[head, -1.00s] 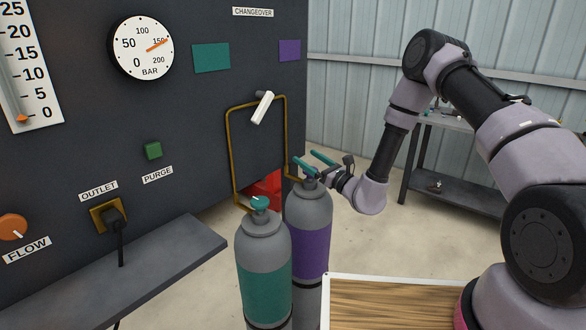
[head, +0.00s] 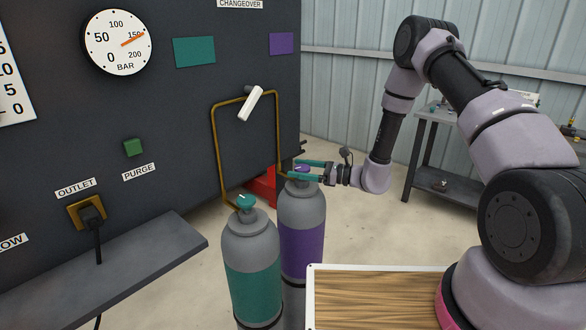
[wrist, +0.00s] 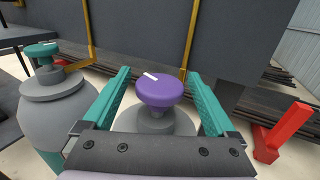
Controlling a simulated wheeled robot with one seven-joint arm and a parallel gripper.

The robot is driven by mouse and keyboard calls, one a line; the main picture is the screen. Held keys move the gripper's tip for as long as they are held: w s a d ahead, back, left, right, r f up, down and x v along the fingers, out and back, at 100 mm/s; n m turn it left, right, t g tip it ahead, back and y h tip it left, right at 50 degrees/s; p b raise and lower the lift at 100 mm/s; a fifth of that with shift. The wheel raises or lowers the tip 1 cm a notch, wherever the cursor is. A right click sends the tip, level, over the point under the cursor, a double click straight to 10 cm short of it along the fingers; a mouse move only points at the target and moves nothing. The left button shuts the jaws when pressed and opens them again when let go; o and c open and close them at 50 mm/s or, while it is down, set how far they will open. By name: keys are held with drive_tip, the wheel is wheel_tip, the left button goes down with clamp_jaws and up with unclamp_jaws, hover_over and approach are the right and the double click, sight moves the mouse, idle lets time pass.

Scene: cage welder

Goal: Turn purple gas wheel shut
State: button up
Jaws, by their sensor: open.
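The purple gas wheel (wrist: 161,88) sits on top of the purple-banded cylinder (head: 302,240), with a white mark on its upper face. In the head view the wheel (head: 302,168) shows only partly, behind my gripper's fingers. My gripper (head: 304,170) is open, with its teal fingers reaching in from the right at the wheel's height. In the wrist view the wheel stands between the two fingers of my gripper (wrist: 158,95), with a gap on each side.
A teal-banded cylinder (head: 252,275) with a teal wheel (head: 245,202) stands in front and to the left. A brass pipe (head: 216,150) and a white changeover lever (head: 250,103) are on the dark panel. A red object (wrist: 282,132) stands on the floor behind.

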drive_tip(key=shift+x, duration=1.25)
drive_tip(key=c, duration=1.4)
drive_tip(key=shift+o, duration=0.2)
drive_tip(key=shift+m+t, duration=0.3)
drive_tip(key=shift+t, duration=0.2)
drive_tip(key=m+t+h, duration=0.2)
drive_tip(key=w+m+t+h, duration=0.1)
drive_tip(key=m+t, duration=0.1)
drive_tip(key=t, duration=0.1)
drive_tip(key=d+m+t+h, duration=0.1)
drive_tip(key=m+t+h, duration=0.1)
drive_tip(key=t, duration=0.1)
drive_tip(key=shift+w+h, duration=0.2)
drive_tip(key=shift+h, duration=0.1)
drive_tip(key=m+t+h, duration=0.2)
drive_tip(key=h, duration=0.1)
drive_tip(key=m+t+h, duration=0.1)
drive_tip(key=shift+w+d+m, duration=0.25)
drive_tip(key=shift+d+m, duration=0.05)
drive_tip(key=shift+m, duration=0.1)
drive_tip(key=shift+w+d+m+t+h, duration=0.1)
drive_tip(key=shift+d+m+t+h, duration=0.15)
drive_tip(key=shift+m+h, duration=0.5)
drive_tip(key=shift+w+d+m+t+h, duration=0.15)
drive_tip(key=shift+m+t+h, duration=0.25)
drive_tip(key=shift+h, duration=0.8)
drive_tip(key=shift+s+d+m+t+h, duration=0.2)
drive_tip(key=shift+m+h, duration=0.35)
drive_tip(key=shift+h, duration=0.4)
drive_tip(key=shift+w, duration=0.15)
